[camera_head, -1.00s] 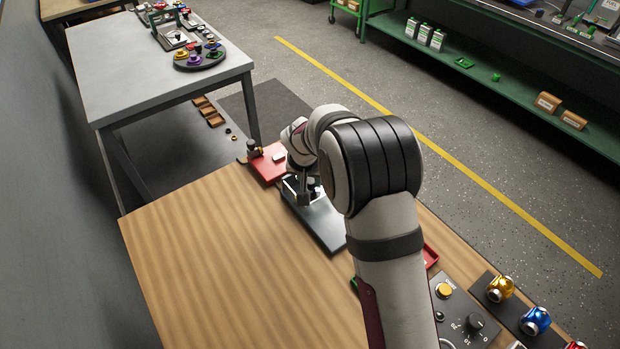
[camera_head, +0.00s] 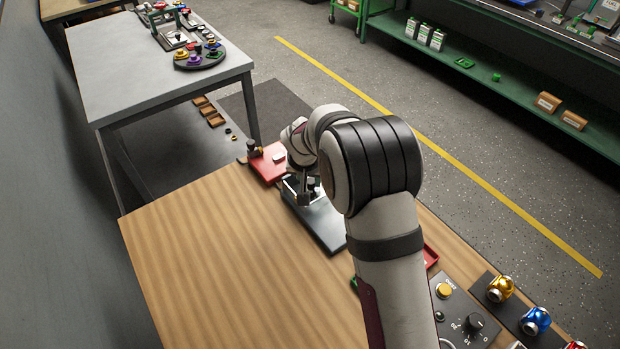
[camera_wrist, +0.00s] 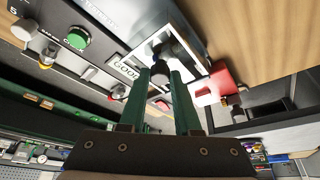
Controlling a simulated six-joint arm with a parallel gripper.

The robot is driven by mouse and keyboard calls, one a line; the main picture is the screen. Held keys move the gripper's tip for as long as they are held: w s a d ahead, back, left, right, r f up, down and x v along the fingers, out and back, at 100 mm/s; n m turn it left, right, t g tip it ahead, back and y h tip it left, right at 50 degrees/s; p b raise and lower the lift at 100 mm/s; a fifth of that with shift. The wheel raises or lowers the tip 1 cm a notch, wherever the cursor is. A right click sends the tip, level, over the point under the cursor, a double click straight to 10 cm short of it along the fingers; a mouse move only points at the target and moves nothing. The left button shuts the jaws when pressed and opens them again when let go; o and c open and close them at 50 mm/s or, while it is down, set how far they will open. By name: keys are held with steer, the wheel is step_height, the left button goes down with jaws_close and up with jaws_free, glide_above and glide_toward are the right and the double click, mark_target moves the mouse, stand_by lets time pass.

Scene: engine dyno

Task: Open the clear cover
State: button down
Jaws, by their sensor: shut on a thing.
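My gripper (camera_wrist: 161,78) has its two green fingers closed around a small dark knob-like part (camera_wrist: 160,68) in the wrist view. This part stands at a pale-framed fixture next to a plate with digits (camera_wrist: 126,69). I cannot clearly make out the see-through panel of the cover, nor whether the held part belongs to it. In the head view my gripper (camera_head: 304,190) is low over the far end of a dark plate (camera_head: 322,224) on the wooden bench. My arm hides part of this area.
A red block (camera_head: 269,164) lies just beyond the dark plate. A control panel with a yellow button (camera_head: 444,290) is at lower right, beside blue and gold fittings (camera_head: 536,320). The wrist view also shows a green button (camera_wrist: 77,39). The left of the wooden bench (camera_head: 215,260) is clear.

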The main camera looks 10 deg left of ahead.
steer(key=s+d, duration=0.7)
steer(key=shift+s+d, duration=0.1)
steer(key=c, duration=0.6)
jaws_free()
steer(key=v, duration=1.6)
